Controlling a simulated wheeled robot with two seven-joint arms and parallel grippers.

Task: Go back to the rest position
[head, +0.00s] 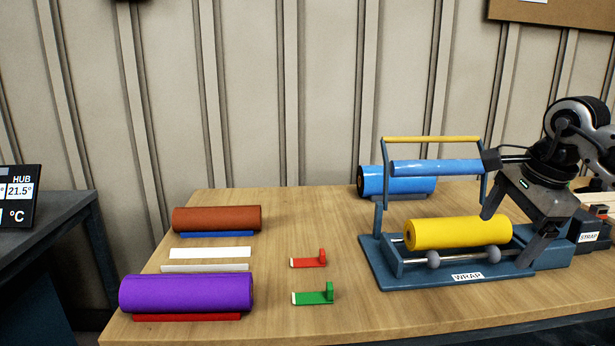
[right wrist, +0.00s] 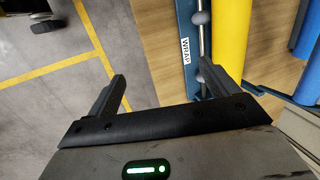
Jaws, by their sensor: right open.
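My right gripper (head: 516,228) is open in front of the right end of the belt press (head: 400,278), a blue frame labelled WRAP. A yellow roll (head: 455,233) lies in the press. In the right wrist view the open fingers (right wrist: 162,80) have nothing between them but floor and table edge; the yellow roll (right wrist: 231,40) shows beyond the right finger. My left gripper is not in view.
A blue roll (head: 425,186) lies behind the press. A brown roll (head: 217,219) and a purple roll (head: 186,293) lie at the left. Red (head: 309,260) and green (head: 314,296) brackets lie mid-table. A box labelled STRAP (head: 588,238) stands at the right. Table (head: 350,320) is clear front centre.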

